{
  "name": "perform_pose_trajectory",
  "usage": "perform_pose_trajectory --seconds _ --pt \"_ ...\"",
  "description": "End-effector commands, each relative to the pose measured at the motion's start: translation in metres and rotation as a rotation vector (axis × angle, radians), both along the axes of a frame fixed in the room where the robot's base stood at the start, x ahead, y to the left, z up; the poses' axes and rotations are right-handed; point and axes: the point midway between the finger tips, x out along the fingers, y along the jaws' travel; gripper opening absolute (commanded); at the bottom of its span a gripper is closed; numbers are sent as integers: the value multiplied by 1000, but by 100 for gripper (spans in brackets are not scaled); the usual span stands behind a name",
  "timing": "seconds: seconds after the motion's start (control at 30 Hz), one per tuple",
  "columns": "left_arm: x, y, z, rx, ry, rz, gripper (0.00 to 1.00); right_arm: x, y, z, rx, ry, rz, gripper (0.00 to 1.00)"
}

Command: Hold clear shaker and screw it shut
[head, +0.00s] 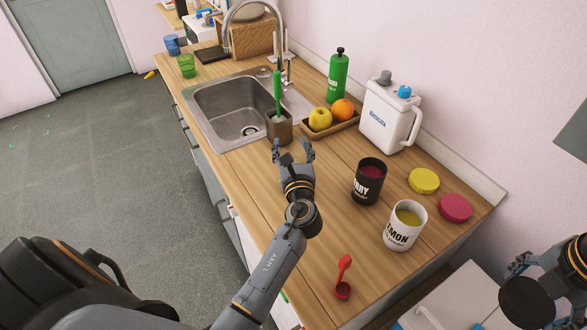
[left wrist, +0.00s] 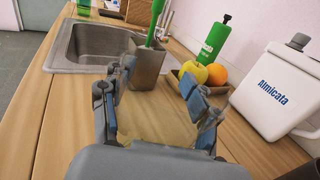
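My left gripper (head: 293,147) is over the counter, just in front of the brown cup that holds a green brush. My right gripper (head: 520,268) is partly in view at the lower right, beyond the counter's edge. Its fingers are partly hidden, and a dark round shape (head: 527,301) shows beside it.
On the counter stand a black canister (head: 369,182), a white lemon canister (head: 405,226), a yellow lid (head: 424,181), a pink lid (head: 456,208) and a red scoop (head: 344,278). A white jug (head: 388,117), fruit tray (head: 333,127), brown cup (head: 279,130) and sink (head: 235,108) lie farther back.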

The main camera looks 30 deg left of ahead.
Motion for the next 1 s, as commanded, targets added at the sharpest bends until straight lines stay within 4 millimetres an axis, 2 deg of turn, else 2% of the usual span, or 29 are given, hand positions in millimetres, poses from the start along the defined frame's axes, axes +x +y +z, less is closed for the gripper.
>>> perform_pose_trajectory --seconds 0.6,1.0 --pt "0 0 -1 -1 1 -1 14 0 0 0 0 0 0 54" --pt "0 0 1 0 0 0 13 0 0 0 0 0 0 54"
